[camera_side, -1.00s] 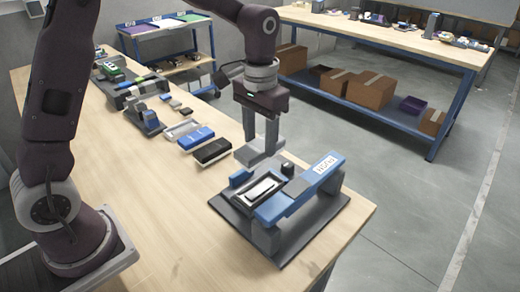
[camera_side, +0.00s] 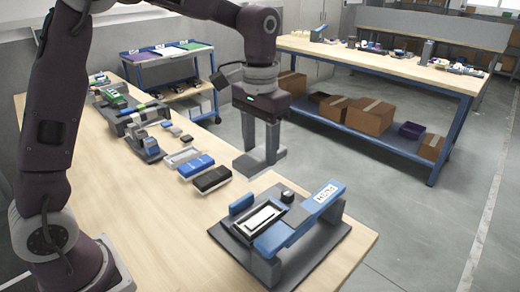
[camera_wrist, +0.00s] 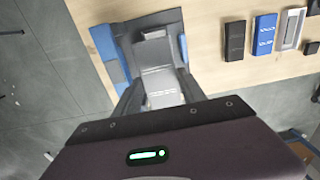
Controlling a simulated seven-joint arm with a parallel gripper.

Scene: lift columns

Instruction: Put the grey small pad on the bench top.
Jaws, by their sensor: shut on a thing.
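My gripper (camera_side: 261,160) is shut on the grey small pad (camera_side: 247,166) and holds it in the air near the bench's right-hand edge in the side view. In the wrist view the pad (camera_wrist: 163,90) shows light grey with faint lettering between the two dark fingers of my gripper (camera_wrist: 160,98). The pad's exact height above the bench top is hard to tell. The pale wooden bench top (camera_side: 160,235) runs along the left and front, with bare wood in front of my gripper.
A dark fixture plate (camera_side: 310,262) with a labelled blue arm (camera_side: 300,218) and a framed white block (camera_side: 262,217) stands at the bench's near corner. A black box (camera_side: 211,179), blue box (camera_side: 196,166) and grey tray (camera_side: 183,156) lie left of my gripper.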

